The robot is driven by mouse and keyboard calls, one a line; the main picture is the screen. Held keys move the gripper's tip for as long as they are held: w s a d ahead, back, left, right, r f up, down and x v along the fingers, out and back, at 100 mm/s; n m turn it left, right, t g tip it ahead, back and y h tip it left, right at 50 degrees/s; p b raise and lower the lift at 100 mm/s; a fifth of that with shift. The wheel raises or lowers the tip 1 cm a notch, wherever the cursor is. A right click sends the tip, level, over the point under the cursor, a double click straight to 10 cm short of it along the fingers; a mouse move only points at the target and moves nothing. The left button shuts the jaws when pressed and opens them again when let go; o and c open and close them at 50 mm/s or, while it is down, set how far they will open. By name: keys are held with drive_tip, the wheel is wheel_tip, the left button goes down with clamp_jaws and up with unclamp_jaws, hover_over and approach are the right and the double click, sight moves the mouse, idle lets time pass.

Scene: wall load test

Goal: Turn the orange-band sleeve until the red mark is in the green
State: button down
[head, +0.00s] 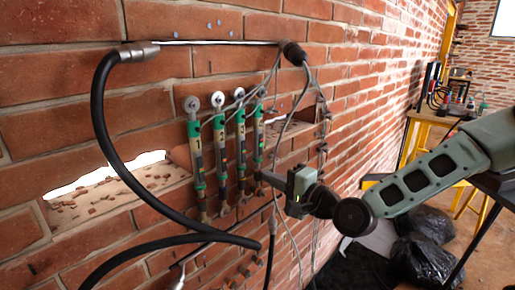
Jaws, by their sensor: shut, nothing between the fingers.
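Several upright sleeved rods (221,150) hang side by side on the brick wall, with green collars, pale and dark sections and round silver eyes on top. At this size I cannot make out which one has the orange band, nor a red mark. Green sections show near the top and lower down on the rods. My gripper (262,179) comes in from the right, its fingers shut and empty, close to the rightmost rod (258,135) at its lower part. I cannot tell whether it touches that rod. The gripper partly covers the wall behind it.
A thick black hose (101,120) loops at the left from a horizontal metal bar (215,42). Thin grey cables (297,105) hang just right of the rods. An opening with rubble (130,185) is behind. Black bags (425,245) and a yellow bench (432,117) stand right.

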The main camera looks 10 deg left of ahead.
drive_tip(key=shift+w+a, duration=0.15)
drive_tip(key=shift+a, duration=0.1)
drive_tip(key=shift+s+a, duration=0.5)
drive_tip(key=shift+s, duration=0.15)
idle(0.5)
drive_tip(key=shift+s+d, duration=0.1)
drive_tip(key=shift+d, duration=0.1)
idle(0.3)
drive_tip(key=shift+s+d, duration=0.2)
drive_tip(key=shift+w+d, duration=0.1)
drive_tip(key=shift+w+d, duration=0.2)
drive_tip(key=shift+w, duration=0.15)
drive_tip(key=shift+w+a, duration=0.3)
drive_tip(key=shift+a, duration=0.05)
idle(0.9)
